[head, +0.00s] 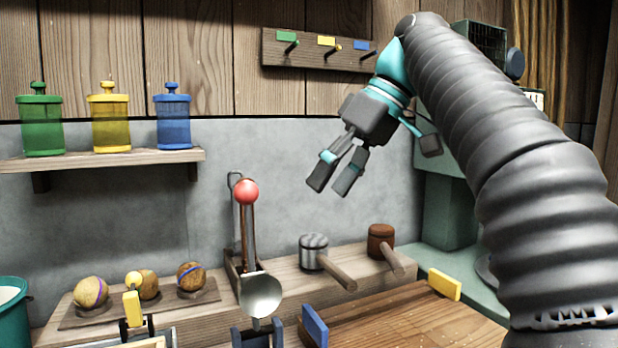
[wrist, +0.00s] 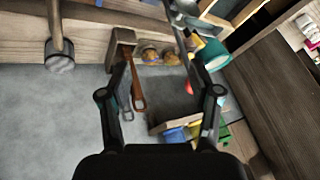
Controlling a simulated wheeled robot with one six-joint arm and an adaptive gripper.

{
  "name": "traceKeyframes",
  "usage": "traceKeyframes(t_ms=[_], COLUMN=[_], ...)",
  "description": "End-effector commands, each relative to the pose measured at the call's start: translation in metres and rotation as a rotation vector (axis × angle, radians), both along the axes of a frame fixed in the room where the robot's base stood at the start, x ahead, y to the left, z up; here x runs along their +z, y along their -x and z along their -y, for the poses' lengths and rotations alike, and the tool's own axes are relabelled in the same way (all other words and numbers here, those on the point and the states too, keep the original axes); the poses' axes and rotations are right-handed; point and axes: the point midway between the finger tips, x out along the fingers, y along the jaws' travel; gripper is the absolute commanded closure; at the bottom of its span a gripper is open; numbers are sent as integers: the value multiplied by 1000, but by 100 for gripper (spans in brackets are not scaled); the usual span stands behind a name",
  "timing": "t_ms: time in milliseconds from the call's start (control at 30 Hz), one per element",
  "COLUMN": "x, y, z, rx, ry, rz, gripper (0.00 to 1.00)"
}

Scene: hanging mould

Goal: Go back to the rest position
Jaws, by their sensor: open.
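My gripper (head: 335,180) is raised in the air in front of the grey wall, to the right of the middle of the head view. Its two fingers are apart with nothing between them, pointing down and to the left. In the wrist view the open fingers (wrist: 160,108) frame the grey wall, with the bench and shelf beyond, seen at a turned angle. My arm comes in from the right side of the head view. No rest mark shows.
Below stand a metal-headed mallet (head: 314,250), a brown mallet (head: 381,240) and a red-knobbed lever (head: 247,192). A peg rack (head: 300,52) hangs above my gripper. Coloured jars (head: 110,118) stand on a shelf (head: 110,160) at left. A green machine (head: 445,200) stands behind my arm.

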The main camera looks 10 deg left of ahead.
Motion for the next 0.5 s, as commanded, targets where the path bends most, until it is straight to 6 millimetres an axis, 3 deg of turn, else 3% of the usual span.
traceKeyframes(t_ms=[500], x=[-2], y=[0], z=[8], rx=[-29], ry=[4], rz=[-3], gripper=[37])
